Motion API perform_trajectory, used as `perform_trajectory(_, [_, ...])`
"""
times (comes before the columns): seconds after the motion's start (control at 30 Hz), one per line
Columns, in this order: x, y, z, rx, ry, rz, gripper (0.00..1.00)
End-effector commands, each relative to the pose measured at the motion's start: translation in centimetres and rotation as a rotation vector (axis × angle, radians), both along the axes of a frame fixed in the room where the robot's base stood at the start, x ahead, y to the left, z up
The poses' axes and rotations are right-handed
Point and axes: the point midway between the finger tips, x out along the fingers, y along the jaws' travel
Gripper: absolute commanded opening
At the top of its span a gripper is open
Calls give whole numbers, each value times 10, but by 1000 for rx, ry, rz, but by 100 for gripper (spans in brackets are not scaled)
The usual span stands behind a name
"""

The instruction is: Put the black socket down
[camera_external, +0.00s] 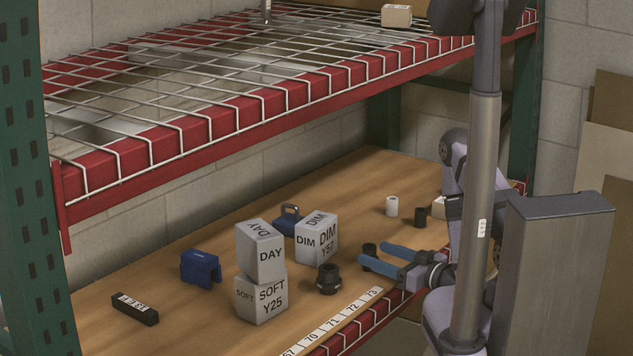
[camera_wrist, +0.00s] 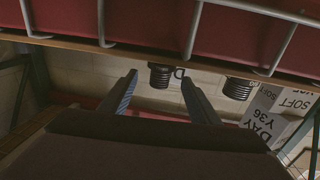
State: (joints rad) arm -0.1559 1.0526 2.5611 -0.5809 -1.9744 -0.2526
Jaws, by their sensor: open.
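Two dark socket-like pieces show near my gripper (camera_external: 361,254); I cannot tell which is the task's black socket. A small black cylinder (camera_external: 369,249) stands upright on the wooden shelf right by the fingertips, partly hidden by a blue finger. A larger black ribbed piece (camera_external: 327,279) stands on the shelf to the left of the fingertips, apart from them. In the wrist view one ribbed black piece (camera_wrist: 159,76) shows between the spread fingers, and another black piece (camera_wrist: 238,88) lies right of them. My gripper is open, its fingers low over the shelf front.
A DAY block (camera_external: 260,252) is stacked on a SOFT block (camera_external: 262,300); a DIM block (camera_external: 317,238) stands behind. Blue parts, a black bar (camera_external: 135,309), a white cylinder (camera_external: 392,206) and another black cylinder (camera_external: 421,217) stand around. The red-edged wire shelf (camera_external: 230,118) hangs overhead.

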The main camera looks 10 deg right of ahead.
Motion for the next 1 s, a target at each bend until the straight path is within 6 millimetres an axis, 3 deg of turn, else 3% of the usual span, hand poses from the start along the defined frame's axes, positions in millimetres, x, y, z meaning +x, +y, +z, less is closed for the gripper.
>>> perform_trajectory(0.37, [0, 1, 0, 2, 1, 1, 57])
perform_trajectory(0.57, [9, 12, 11, 44, 31, 27, 57])
perform_trajectory(0.77, [34, 42, 42, 166, 142, 86, 57])
perform_trajectory(1.0, [69, 92, 108, 373, 348, 144, 57])
